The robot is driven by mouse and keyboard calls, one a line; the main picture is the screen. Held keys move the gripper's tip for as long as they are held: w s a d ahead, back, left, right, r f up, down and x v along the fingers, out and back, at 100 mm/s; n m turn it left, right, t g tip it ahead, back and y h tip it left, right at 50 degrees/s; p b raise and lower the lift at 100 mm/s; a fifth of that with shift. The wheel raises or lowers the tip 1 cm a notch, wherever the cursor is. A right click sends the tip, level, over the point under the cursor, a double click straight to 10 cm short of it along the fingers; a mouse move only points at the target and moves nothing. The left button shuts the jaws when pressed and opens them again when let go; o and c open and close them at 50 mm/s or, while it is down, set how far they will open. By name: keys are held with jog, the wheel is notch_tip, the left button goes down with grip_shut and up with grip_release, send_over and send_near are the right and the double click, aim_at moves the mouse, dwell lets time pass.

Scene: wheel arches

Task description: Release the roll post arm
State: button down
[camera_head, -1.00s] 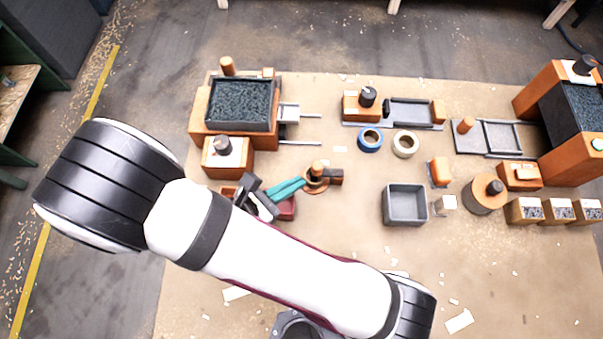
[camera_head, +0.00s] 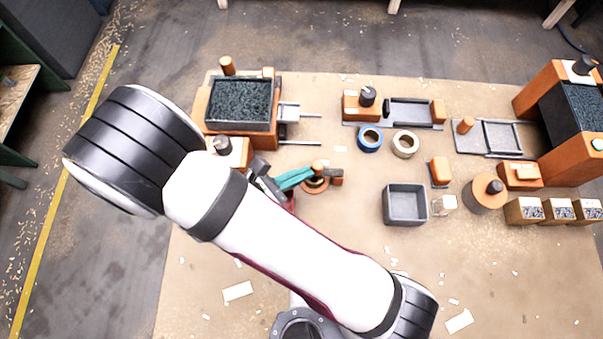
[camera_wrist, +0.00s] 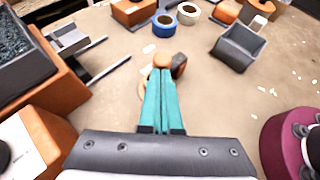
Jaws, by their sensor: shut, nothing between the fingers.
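The roll post (camera_head: 318,165) stands right of the large orange machine, with an orange top and a round base. A dark, orange-ended block (camera_head: 336,177), seemingly its arm, sticks out on the post's right side; it also shows in the wrist view (camera_wrist: 180,65). My gripper (camera_head: 311,173) has teal fingers, shut together and empty. Its tips are right at the post's near left side. In the wrist view, the fingers (camera_wrist: 163,74) point at the post's round top (camera_wrist: 163,60). Whether they touch is unclear. They hide much of the post's lower part.
An orange machine with a dark bed (camera_head: 240,104) and two rods stands at upper left. A blue tape roll (camera_head: 370,139) and a cream one (camera_head: 405,144) lie beyond the post. A grey open bin (camera_head: 404,205) stands to the right. The mat between post and bin is clear.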

jog(key=shift+w+a, duration=0.1)
jog(key=shift+w, duration=0.05)
jog(key=shift+w+a+m+g+h, duration=0.1)
jog(key=shift+w+m+g+h, duration=0.75)
jog(key=shift+m+g, duration=0.35)
jog(key=w+m+g+h, duration=0.1)
jog(key=w+m+g, duration=0.1)
jog(key=m+g, duration=0.1)
jog(key=shift+w, duration=0.15)
jog(key=shift+w+d+m+g, duration=0.2)
jog(key=shift+w+m+g, duration=0.35)
jog(key=shift+m, duration=0.25)
jog(key=shift+w+d, duration=0.15)
jog(key=shift+w, duration=0.2)
jog(key=shift+s+d, duration=0.35)
jog(key=shift+s, duration=0.35)
